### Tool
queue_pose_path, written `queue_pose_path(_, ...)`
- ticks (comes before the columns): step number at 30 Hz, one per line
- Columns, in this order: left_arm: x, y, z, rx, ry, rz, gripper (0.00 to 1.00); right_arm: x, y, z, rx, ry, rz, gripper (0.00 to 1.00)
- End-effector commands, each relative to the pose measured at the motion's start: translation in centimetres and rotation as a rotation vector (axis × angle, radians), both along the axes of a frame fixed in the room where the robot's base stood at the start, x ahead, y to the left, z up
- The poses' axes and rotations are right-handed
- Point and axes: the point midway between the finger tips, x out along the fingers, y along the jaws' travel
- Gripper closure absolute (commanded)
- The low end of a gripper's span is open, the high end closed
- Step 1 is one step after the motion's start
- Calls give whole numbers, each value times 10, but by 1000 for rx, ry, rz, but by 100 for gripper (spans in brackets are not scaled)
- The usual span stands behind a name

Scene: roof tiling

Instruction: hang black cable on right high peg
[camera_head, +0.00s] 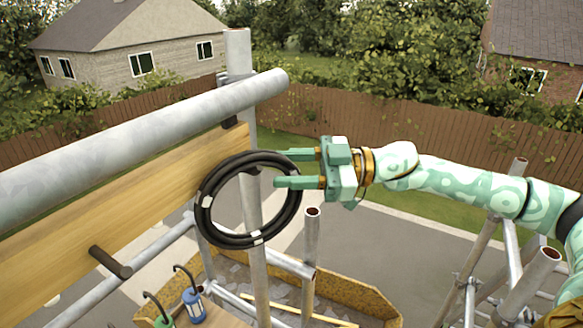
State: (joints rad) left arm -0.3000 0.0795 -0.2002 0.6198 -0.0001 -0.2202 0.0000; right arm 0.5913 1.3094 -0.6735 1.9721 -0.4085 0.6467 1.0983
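The black cable (205,212) is a round coil with pale ties, upright at the right end of the wooden board. A short dark peg end (253,171) shows at the inside of the coil's top, and the coil appears to hang on it. My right gripper (276,168) is green, at the coil's upper right. Its two fingers are apart, one above the coil's band and one across it, with a gap between them. I cannot tell whether they touch the cable. My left gripper is out of view.
Another dark peg (110,262) sticks out of the wooden board (60,240) at lower left. A thick metal pipe (130,140) runs above the board. An upright pole (252,220) stands behind the coil. Blue (193,305) and green (163,320) lanterns stand below.

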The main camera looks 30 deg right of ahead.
Motion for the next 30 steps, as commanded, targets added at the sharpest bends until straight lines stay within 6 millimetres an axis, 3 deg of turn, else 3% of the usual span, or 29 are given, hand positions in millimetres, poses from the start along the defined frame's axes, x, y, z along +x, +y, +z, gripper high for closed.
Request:
queue_pose_path(11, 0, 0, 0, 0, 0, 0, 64, 0, 0, -1, -1, 1, 1, 52)
queue_pose_path(16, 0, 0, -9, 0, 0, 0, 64, -4, -9, -4, -2, 3, -2, 52)
queue_pose_path(24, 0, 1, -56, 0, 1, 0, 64, -30, -63, -13, -11, 9, -4, 52)
queue_pose_path(30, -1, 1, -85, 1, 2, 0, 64, -51, -106, -8, -7, 1, -5, 52)
